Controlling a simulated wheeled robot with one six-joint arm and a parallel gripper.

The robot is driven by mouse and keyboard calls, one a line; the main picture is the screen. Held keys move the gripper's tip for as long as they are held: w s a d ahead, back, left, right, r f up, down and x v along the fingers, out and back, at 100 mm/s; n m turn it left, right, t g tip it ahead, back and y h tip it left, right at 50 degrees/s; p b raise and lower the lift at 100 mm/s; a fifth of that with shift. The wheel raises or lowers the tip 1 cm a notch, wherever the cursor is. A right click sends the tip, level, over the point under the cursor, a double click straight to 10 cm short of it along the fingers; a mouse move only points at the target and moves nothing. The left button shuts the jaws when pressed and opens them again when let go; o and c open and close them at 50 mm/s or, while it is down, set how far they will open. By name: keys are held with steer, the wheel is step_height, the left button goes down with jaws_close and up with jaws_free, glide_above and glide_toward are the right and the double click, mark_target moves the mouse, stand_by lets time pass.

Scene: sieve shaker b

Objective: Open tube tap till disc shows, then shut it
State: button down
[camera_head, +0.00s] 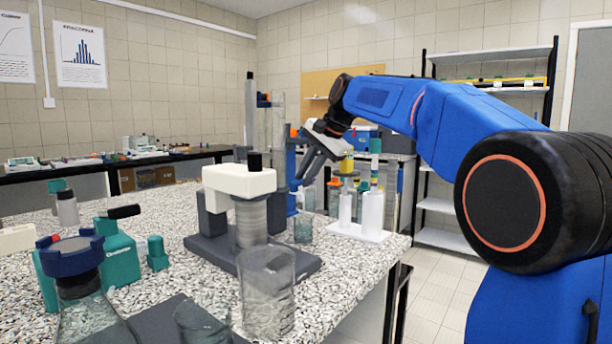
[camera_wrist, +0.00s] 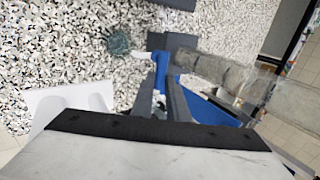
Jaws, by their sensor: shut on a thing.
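The tall clear tube (camera_head: 278,115) stands upright at the back of the speckled bench. In the wrist view the clear tube (camera_wrist: 225,75) runs across the right side. The blue tap (camera_wrist: 160,66) with a white spout (camera_wrist: 139,55) sits beside its end. My gripper (camera_wrist: 163,85) is shut on the blue tap, its two grey fingers close together there. In the head view my gripper (camera_head: 301,180) reaches down beside the tube's blue parts, behind the white-topped machine. The fingertips are small there. I cannot make out a disc or the tap's angle.
A white-topped shaker (camera_head: 240,180) stands in front of the tube. A white rack (camera_head: 358,232) with white cylinders is close on the right. A small glass beaker (camera_wrist: 117,40) stands near the spout. A large glass beaker (camera_head: 266,290) is at the front.

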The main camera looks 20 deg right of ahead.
steer(key=shift+s+m+t+h, duration=0.3)
steer(key=shift+m+h, duration=0.3)
steer(key=shift+m, duration=0.45)
steer(key=shift+s+m+t+h, duration=0.2)
steer(key=shift+s+m+h, duration=0.3)
steer(key=shift+m, duration=0.55)
steer(key=shift+w, duration=0.1)
steer(key=c, duration=1.7)
jaws_free()
steer(key=v, duration=1.7)
steer(key=shift+a+r, duration=0.15)
steer(key=shift+r, duration=0.05)
